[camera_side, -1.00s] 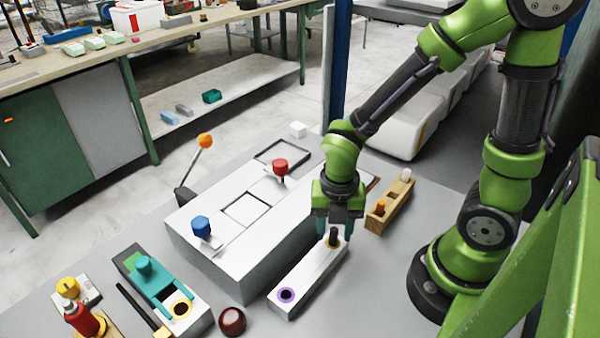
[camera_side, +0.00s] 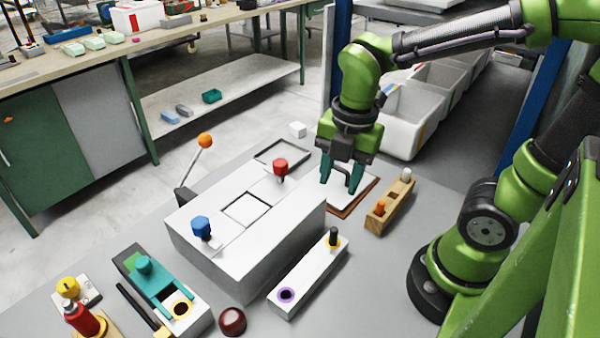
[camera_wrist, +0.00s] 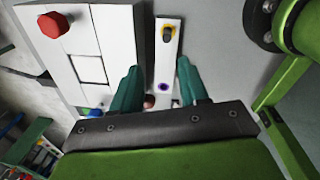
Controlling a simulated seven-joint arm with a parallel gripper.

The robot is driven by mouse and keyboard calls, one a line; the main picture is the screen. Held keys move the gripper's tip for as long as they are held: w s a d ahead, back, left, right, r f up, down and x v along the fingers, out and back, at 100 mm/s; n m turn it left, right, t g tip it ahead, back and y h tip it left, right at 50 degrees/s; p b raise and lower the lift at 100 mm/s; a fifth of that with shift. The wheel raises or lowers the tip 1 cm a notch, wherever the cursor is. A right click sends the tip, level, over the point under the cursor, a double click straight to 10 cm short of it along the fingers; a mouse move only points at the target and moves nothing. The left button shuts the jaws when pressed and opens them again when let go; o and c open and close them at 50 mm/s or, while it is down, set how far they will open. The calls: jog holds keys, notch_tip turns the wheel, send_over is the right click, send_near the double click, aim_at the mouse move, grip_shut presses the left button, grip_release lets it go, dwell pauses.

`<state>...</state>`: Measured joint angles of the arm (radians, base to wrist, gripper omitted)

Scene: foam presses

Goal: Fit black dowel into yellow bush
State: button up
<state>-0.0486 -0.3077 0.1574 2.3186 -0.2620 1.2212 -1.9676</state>
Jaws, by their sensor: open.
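The black dowel (camera_side: 333,236) stands upright in the yellow bush (camera_side: 332,244) at the far end of a white bar (camera_side: 305,272). In the wrist view, the dowel (camera_wrist: 167,35) shows inside the yellow ring (camera_wrist: 173,28). How deep it sits is hard to tell. A purple-ringed hole (camera_side: 286,295) is at the bar's near end and looks empty. My gripper (camera_side: 338,186) is open and empty, behind and above the bar, clear of the dowel.
A large white press block (camera_side: 245,245) with blue (camera_side: 201,226) and red (camera_side: 281,167) knobs stands left of the bar. A wooden block with pegs (camera_side: 390,207) stands to the right. A dark red ball-like knob (camera_side: 232,321) is at the front.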

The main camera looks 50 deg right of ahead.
notch_tip(320, 180, up, 6)
jog(key=d+m+t+y, duration=0.1)
jog(key=m+t, duration=0.5)
jog(key=m, duration=1.8)
jog(key=shift+d+m+y, duration=0.3)
jog(key=shift+d+m, duration=0.1)
jog(key=shift+d, duration=0.5)
